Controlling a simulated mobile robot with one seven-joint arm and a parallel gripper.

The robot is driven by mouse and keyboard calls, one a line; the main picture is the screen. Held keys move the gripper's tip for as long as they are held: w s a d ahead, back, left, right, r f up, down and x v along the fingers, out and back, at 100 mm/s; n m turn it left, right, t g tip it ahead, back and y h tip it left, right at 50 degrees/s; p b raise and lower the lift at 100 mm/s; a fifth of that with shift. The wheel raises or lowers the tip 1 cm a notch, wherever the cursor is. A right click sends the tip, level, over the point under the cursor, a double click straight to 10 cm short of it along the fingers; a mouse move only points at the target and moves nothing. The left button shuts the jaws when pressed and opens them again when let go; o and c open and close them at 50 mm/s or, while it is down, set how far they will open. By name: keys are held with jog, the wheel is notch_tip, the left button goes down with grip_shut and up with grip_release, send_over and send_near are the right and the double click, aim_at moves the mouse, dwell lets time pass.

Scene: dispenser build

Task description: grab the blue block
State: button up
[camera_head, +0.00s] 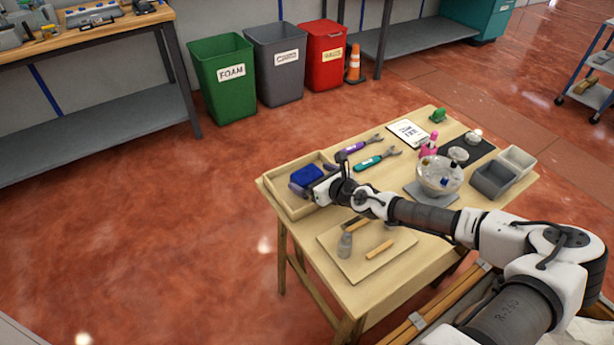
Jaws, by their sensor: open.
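The blue block (306,174) sits in the shallow wooden tray (277,199) at the left end of the table. My gripper (307,183) reaches in from the right, low over the tray, with its jaws open. It is right at the block, and part of the block's near side is hidden by it. I cannot tell whether the fingers touch the block.
Bins stand on the floor behind. The floor left of the table is clear.

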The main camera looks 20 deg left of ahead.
jog(key=shift+w+a+f, duration=0.2)
jog(key=shift+a, duration=0.1)
jog(key=shift+c, duration=0.3)
jog(key=c, duration=1.4)
jog(key=shift+r, duration=0.1)
jog(key=shift+c, duration=0.3)
